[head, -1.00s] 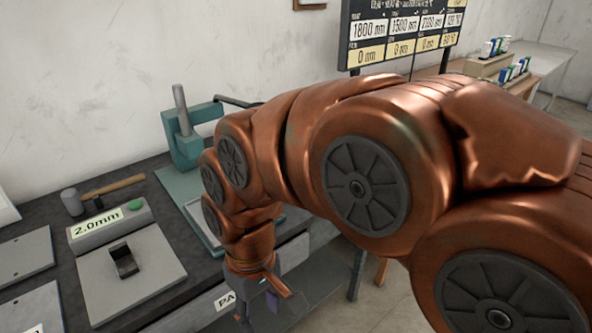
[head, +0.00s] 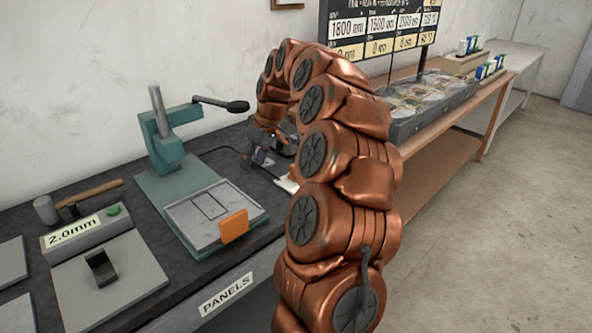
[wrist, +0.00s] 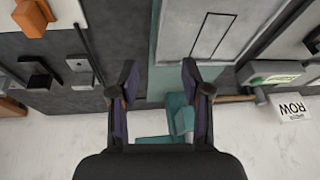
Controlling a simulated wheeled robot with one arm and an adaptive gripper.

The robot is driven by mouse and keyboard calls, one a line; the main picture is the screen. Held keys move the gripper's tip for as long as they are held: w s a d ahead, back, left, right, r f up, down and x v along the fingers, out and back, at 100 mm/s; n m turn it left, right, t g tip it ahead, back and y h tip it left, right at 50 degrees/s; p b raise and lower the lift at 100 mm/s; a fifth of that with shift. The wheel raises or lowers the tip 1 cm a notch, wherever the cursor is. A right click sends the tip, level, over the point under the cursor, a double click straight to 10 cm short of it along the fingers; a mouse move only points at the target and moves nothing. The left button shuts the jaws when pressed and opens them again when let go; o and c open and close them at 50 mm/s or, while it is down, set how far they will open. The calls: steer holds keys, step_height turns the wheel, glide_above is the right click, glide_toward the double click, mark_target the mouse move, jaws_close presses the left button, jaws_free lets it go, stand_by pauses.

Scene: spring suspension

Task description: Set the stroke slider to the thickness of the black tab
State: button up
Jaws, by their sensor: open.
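The black tab (head: 101,267) stands on a grey plate at the front left, in front of a block labelled 2.0mm (head: 75,232). It also shows at the right edge of the wrist view (wrist: 313,40). My gripper (wrist: 160,78) is open, with nothing between its fingers. In the head view it hangs over the bench right of the teal press (head: 262,157), partly hidden by my arm. A small grey block (wrist: 80,70) beside a dark bar lies left of the fingers in the wrist view. I cannot tell whether it is the stroke slider.
The teal press (head: 165,150) has a lever and a tray (head: 185,215) with an orange tab (head: 234,226). A hammer (head: 85,195) lies behind the 2.0mm block. A sign board (head: 375,30) and a grey bin (head: 415,110) stand behind my arm at the right.

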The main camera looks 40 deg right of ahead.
steer(key=s+d+f+m+h, duration=0.1)
steer(key=d+f, duration=0.1)
steer(key=d, duration=0.7)
steer(key=d+f+h, duration=0.1)
steer(key=d+f, duration=0.1)
steer(key=d, duration=0.6)
steer(key=shift+t, duration=0.3)
steer(key=shift+p+x, duration=0.7)
steer(key=shift+x, duration=3.35)
steer(key=shift+s, duration=0.15)
jaws_close()
